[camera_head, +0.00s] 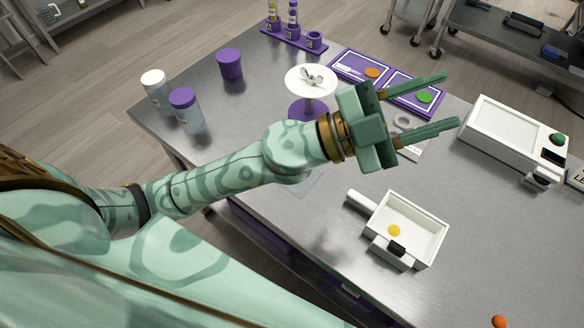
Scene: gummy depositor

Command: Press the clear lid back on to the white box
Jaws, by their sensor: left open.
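The white box (436,244) stands on the grey table in the lower right middle. Its top is open, and a yellow round gummy (394,230) lies inside. A black part sits on its near wall, and a white cylinder sticks out at its left. I cannot make out the clear lid for certain; a faint see-through sheet (306,184) lies on the table, partly behind my left arm. My left gripper (450,99) is open, with nothing between its fingers, above the table and farther back than the box. My right gripper is out of view.
A white machine (505,135) with a green button stands at the right. Purple-framed cards (360,68) with orange and green discs lie at the back. A white round stand (311,82), jars (185,108) and a purple rack (290,40) are behind my arm. An orange piece (499,321) lies near the bottom edge.

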